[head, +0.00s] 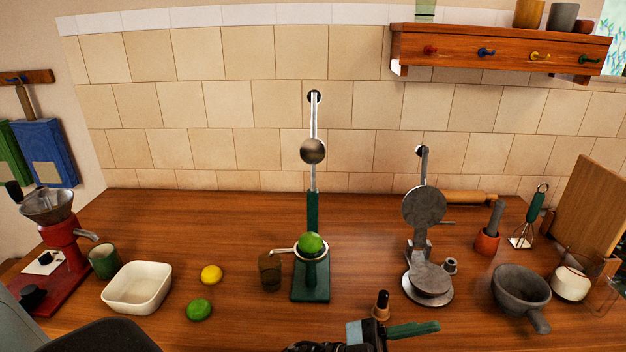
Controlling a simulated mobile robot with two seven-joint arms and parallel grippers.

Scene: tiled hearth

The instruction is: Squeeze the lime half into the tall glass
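The green lime half (311,242) sits dome up in the ring-shaped cup of a green lever press (310,285). The press lever (313,200) stands upright above it, with a round metal knob (313,151). A brownish, see-through glass (270,272) stands just left of the press base, below the cup's side handle, not under the lime. My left gripper (412,330) is at the bottom edge, right of the press, pointing right. One green finger shows clearly; its opening cannot be made out. It appears apart from the press and glass. My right gripper is out of view.
A whole lime (199,309), a lemon (211,274) and a white dish (137,287) lie to the left. A small wooden-based, dark-topped object (381,304) stands beside my gripper. A grey metal press (427,280) and a stone pan (521,290) stand to the right.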

